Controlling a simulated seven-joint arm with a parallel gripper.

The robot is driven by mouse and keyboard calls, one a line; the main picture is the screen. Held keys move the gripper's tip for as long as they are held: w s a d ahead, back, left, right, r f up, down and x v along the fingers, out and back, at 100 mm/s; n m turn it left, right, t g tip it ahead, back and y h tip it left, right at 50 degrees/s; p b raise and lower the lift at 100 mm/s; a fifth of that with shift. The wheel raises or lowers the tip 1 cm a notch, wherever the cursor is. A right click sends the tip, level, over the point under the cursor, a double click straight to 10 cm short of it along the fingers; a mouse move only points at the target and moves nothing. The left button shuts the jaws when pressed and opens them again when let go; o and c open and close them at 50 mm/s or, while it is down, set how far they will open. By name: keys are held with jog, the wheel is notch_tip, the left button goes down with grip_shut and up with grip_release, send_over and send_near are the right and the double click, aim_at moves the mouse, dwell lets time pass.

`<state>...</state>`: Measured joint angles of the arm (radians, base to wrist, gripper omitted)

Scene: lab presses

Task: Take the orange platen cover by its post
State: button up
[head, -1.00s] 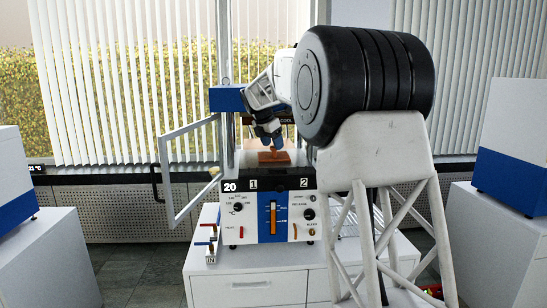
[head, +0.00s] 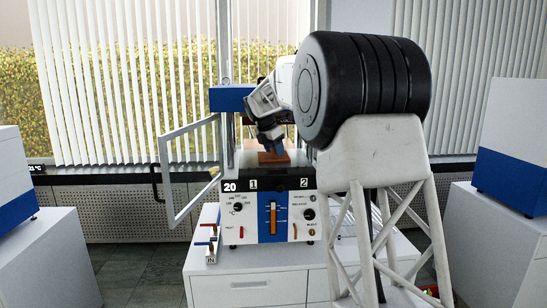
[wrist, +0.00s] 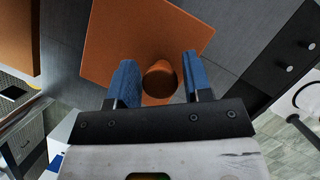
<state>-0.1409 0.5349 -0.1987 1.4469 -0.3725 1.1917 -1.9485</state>
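The orange platen cover (head: 275,161) lies flat inside the press on the bench, and its square plate also shows in the wrist view (wrist: 195,35). Its round orange post (wrist: 160,78) stands up between the two blue fingers of my gripper (wrist: 160,72). The fingers are apart, one on each side of the post. A small gap shows on the right side of the post; the left finger looks very close to it, and I cannot tell if it touches. In the head view my gripper (head: 272,147) is low over the cover and hides the post.
The press (head: 270,209) has a control front with knobs and an orange lever. Its door (head: 190,170) stands open to the left. A blue upper beam (head: 228,99) is behind my wrist. Another orange plate edge (wrist: 62,35) shows at the wrist view's upper left.

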jog(key=c, duration=0.7)
jog(key=shift+r, duration=0.1)
jog(key=shift+s+a+r, duration=0.25)
jog(key=shift+a+r, duration=0.05)
jog(key=s+a+r, duration=0.7)
jog(key=a, duration=0.3)
jog(key=shift+s+a+r, duration=0.15)
jog(key=shift+s+a, duration=0.2)
jog(key=shift+s, duration=0.05)
